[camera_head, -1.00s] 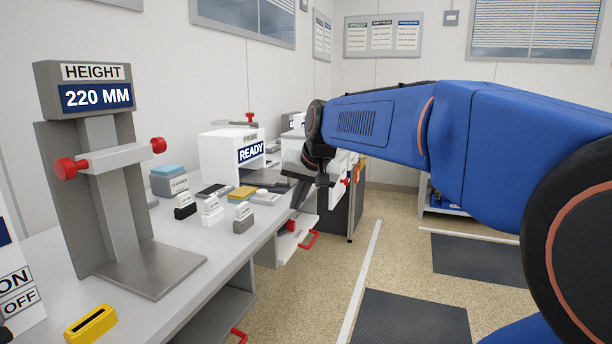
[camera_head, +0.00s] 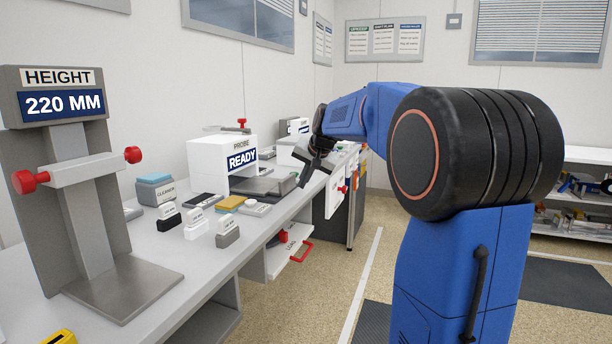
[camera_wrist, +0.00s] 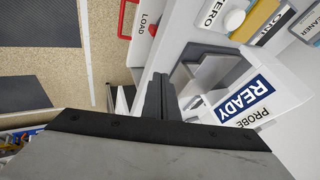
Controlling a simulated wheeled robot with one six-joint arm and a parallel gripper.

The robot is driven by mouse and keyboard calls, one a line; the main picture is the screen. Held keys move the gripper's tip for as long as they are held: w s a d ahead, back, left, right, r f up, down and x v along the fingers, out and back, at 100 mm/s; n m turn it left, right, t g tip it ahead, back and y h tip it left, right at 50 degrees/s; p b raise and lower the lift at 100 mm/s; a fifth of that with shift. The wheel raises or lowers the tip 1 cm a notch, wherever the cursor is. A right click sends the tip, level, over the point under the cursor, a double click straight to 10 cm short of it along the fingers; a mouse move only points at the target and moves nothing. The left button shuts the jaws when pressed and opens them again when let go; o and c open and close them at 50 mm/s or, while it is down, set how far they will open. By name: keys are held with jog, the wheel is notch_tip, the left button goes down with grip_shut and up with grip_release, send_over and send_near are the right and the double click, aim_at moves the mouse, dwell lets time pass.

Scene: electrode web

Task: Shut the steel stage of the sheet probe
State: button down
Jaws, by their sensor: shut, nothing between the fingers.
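The sheet probe (camera_head: 222,160) is a white box with a blue READY label, standing on the bench. Its flat grey steel stage (camera_head: 262,186) extends from the box toward the bench's front edge. In the wrist view the probe (camera_wrist: 262,98) is at the right and the stage (camera_wrist: 212,68) lies above and left of its label. My gripper (camera_head: 306,176) is shut and empty, beside the stage's outer side at the bench's front. Its dark fingers also show in the wrist view (camera_wrist: 158,92), apart from the stage in the picture. I cannot tell whether they touch anything.
A height gauge (camera_head: 85,200) stands at the left. A cleaner block (camera_head: 155,188), a yellow pad (camera_head: 230,203) and several small labelled blocks (camera_head: 228,232) lie before the probe. A LOAD drawer with a red handle (camera_head: 301,251) is under the bench edge.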

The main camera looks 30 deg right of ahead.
aim_at(252, 188)
jog(key=w+f, duration=0.1)
jog(key=w+a+f, duration=0.1)
jog(key=w, duration=0.1)
jog(key=w+f, duration=0.1)
jog(key=shift+w+a+f, duration=0.25)
jog(key=shift+w+a, duration=0.05)
jog(key=shift+a, duration=0.05)
jog(key=shift+w+a, duration=0.2)
jog(key=shift+w, duration=0.1)
jog(key=shift+w+a, duration=0.2)
jog(key=shift+w, duration=0.05)
jog(key=shift+w+a, duration=0.1)
jog(key=w+a, duration=0.5)
jog(key=w, duration=0.2)
jog(key=w+a, duration=0.3)
jog(key=w, duration=0.1)
jog(key=shift+a, duration=0.3)
